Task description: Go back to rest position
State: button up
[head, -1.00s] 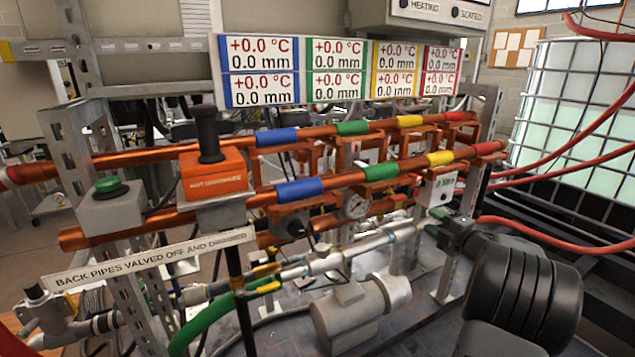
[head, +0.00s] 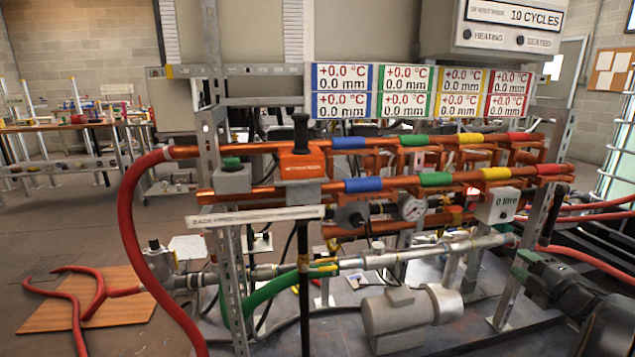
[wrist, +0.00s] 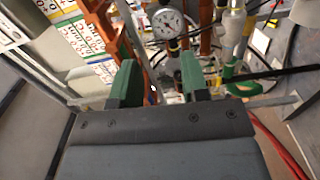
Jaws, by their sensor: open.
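My gripper (wrist: 158,80) shows in the wrist view with its two green fingers apart and nothing between them. The heater rig (head: 375,185), with copper pipes banded blue, green, yellow and red, fills the middle of the head view. A pressure gauge (wrist: 168,23) lies beyond the fingers in the wrist view. I cannot tell the exact gap between the fingers and the rig.
A red hose (head: 130,235) loops down at the rig's left end. Other red hoses (head: 590,258) run behind my arm at right. A grey pump motor (head: 410,315) stands low in front. Open floor (head: 60,220) shows at left. A caged tank (head: 620,165) is at the right edge.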

jog(key=w+a+r+m+g+h+p, duration=0.1)
jog(key=a+r+m+g+h+p, duration=0.1)
jog(key=a+r+m+h+p, duration=0.55)
jog(key=w+a+r+m+g+h+p, duration=0.15)
jog(key=a+r+m+p, duration=0.3)
jog(key=r+p, duration=0.7)
jog(key=s+a+r+m+g+y+p, duration=0.3)
jog(key=s+a+g+p, duration=0.2)
jog(key=s+a, duration=0.6)
jog(key=s+a+r+m+g+y+p, duration=0.3)
jog(key=s+a+m+g+p, duration=0.1)
jog(key=s+a+p, duration=0.5)
jog(key=shift+s+a+r+g, duration=0.4)
jog(key=shift+s+a+g, duration=0.45)
jog(key=shift+a, duration=0.05)
